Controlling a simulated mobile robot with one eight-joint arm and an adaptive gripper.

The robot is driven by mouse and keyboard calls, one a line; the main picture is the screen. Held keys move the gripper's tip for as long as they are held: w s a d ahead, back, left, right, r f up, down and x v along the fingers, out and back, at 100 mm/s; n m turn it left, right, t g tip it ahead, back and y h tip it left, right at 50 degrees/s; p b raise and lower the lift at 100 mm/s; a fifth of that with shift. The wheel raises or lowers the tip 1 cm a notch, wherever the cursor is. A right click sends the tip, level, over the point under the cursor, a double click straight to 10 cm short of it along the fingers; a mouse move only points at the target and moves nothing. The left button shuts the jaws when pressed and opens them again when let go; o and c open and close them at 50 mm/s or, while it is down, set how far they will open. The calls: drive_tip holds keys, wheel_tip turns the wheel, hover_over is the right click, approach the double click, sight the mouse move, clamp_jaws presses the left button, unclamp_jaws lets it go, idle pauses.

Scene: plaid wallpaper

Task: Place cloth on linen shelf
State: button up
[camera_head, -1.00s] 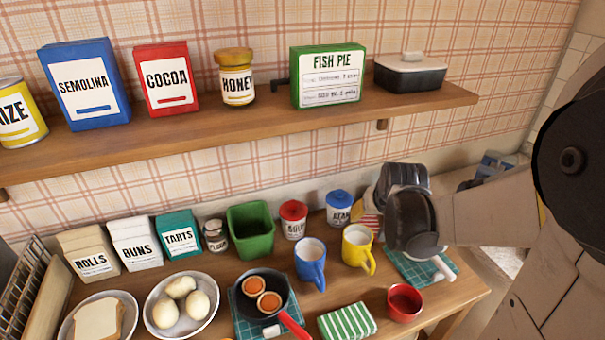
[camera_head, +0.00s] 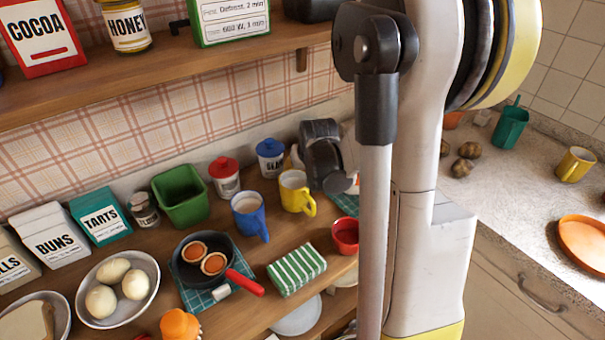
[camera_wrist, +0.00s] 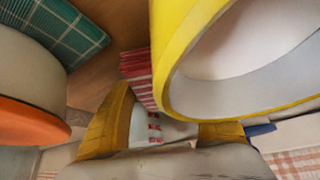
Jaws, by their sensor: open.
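A red-and-white striped cloth (camera_wrist: 138,75) lies between the yellow fingers of my gripper (camera_wrist: 165,122) in the wrist view, close to the yellow mug's rim. My gripper is open, with the cloth between or just beyond its fingers; contact is unclear. In the head view the dark wrist (camera_head: 325,160) is beside the yellow mug (camera_head: 296,192), and the fingertips are hidden. A green-and-white striped folded cloth (camera_head: 297,270) lies at the table's front. A teal checked cloth (camera_head: 205,298) lies under the pan. I cannot tell which shelf is the linen shelf.
A wall shelf (camera_head: 150,75) holds boxes and a honey jar. The blue mug (camera_head: 249,218), red cup (camera_head: 345,236) and pan (camera_head: 203,262) crowd the table. Plates (camera_head: 297,318) show below the table's front edge. A stone counter (camera_head: 510,190) stands at right.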

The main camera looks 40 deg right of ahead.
drive_tip(key=c, duration=0.9)
drive_tip(key=shift+r, duration=0.15)
